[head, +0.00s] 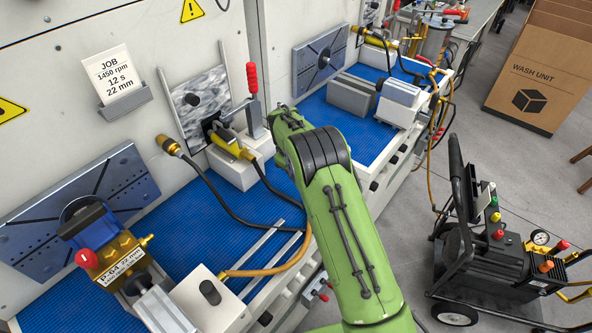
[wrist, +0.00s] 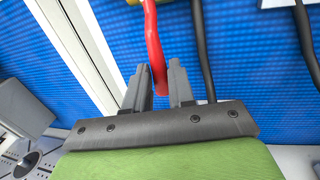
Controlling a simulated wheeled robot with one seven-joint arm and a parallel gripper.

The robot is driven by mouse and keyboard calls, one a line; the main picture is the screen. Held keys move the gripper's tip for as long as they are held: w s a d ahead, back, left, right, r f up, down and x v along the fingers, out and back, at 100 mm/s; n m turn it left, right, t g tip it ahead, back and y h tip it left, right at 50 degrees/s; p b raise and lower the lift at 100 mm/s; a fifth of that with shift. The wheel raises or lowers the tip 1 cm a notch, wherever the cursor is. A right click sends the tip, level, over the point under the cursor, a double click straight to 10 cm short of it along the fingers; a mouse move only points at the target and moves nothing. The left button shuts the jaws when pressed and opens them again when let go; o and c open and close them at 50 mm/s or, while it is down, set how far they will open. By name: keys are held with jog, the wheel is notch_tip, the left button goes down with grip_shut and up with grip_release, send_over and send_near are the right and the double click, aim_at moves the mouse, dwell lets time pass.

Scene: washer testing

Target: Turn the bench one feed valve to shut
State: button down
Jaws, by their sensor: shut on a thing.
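In the wrist view, a red lever (wrist: 154,45) runs down from a yellow fitting (wrist: 132,2) at the top edge, over the blue bench mat. It looks like the feed valve's handle. My gripper (wrist: 165,82) has its two grey fingers on either side of the lever's lower end and is shut on it. In the head view, my green arm hides the gripper and this valve. I cannot read the valve's exact setting.
Dark hoses (wrist: 203,50) run beside the lever. On the near bench, a red-handled clamp (head: 252,80), a yellow P-04 unit (head: 122,262) and a tan hose (head: 285,266) lie around my arm. A black cart (head: 490,250) stands at right, with a cardboard box (head: 540,75) behind.

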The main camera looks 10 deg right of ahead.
jog(key=c, duration=1)
grip_release()
jog(key=shift+o, duration=0.2)
notch_tip(320, 180, up, 16)
jog(key=s+a+p, duration=0.1)
jog(key=a, duration=0.1)
jog(key=shift+s+a+f+p, duration=0.15)
jog(key=shift+s+f+p, duration=0.05)
jog(key=shift+s+p, duration=0.2)
